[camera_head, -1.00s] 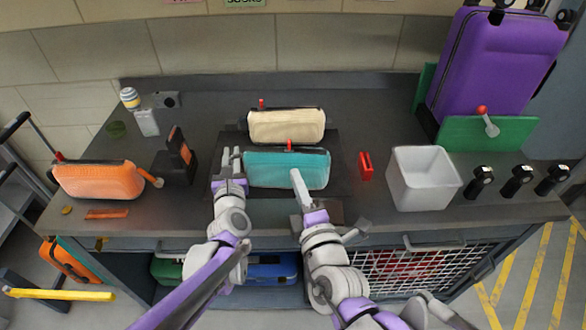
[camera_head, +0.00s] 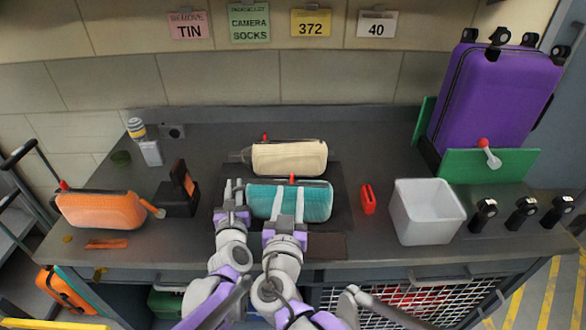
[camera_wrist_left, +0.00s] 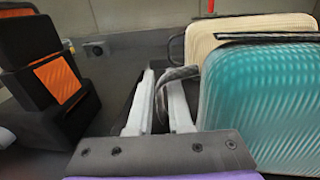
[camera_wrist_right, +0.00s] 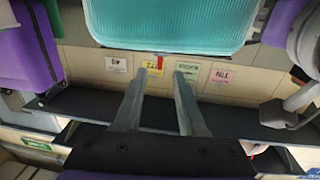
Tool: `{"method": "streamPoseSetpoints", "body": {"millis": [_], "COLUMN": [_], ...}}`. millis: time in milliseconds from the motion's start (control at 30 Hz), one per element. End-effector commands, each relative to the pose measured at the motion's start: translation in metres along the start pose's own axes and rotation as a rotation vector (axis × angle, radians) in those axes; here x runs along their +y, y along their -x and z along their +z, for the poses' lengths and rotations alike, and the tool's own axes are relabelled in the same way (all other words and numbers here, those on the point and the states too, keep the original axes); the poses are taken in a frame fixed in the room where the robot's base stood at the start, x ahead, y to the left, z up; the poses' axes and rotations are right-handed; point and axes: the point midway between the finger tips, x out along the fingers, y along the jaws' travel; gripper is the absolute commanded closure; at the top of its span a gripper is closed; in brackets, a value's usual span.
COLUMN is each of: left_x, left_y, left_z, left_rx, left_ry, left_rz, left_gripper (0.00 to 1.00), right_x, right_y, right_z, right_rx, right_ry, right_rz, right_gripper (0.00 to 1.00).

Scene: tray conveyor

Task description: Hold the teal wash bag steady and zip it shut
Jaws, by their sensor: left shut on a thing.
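The teal wash bag (camera_head: 318,203) lies in the middle of the bench, with a red pull tab (camera_head: 292,178) at its top edge. My left gripper (camera_head: 233,188) is at the bag's left end. In the left wrist view its fingers are closed around a dark loop (camera_wrist_left: 178,74) beside the teal bag (camera_wrist_left: 265,105). My right gripper (camera_head: 289,192) is in front of the bag, its two fingers apart and empty. In the right wrist view the red tab (camera_wrist_right: 158,62) shows just beyond the open fingers, below the teal bag (camera_wrist_right: 170,22). The zip's state is unclear.
A cream bag (camera_head: 290,158) lies just behind the teal one. An orange bag (camera_head: 100,210) and a black stand (camera_head: 177,198) are at left. A red clip-like object (camera_head: 368,199) and white bin (camera_head: 427,215) are at right. A purple suitcase (camera_head: 495,95) stands at back right.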

Motion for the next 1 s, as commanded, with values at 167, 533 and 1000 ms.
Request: {"method": "streamPoseSetpoints", "body": {"millis": [167,533,1000], "left_x": [0.000,0.000,0.000], "left_y": [0.000,0.000,0.000], "left_z": [0.000,0.000,0.000], "left_rx": [0.000,0.000,0.000], "left_ry": [0.000,0.000,0.000], "left_rz": [0.000,0.000,0.000], "left_gripper": [1.00,1.00,1.00], "right_x": [0.002,0.000,0.000], "right_y": [-0.039,-0.090,-0.094], "right_z": [0.000,0.000,0.000], "right_rx": [0.000,0.001,0.001], "right_ry": [0.003,0.005,0.005], "right_rz": [0.004,-0.001,-0.001], "right_gripper": [0.60,0.60,0.80]}}
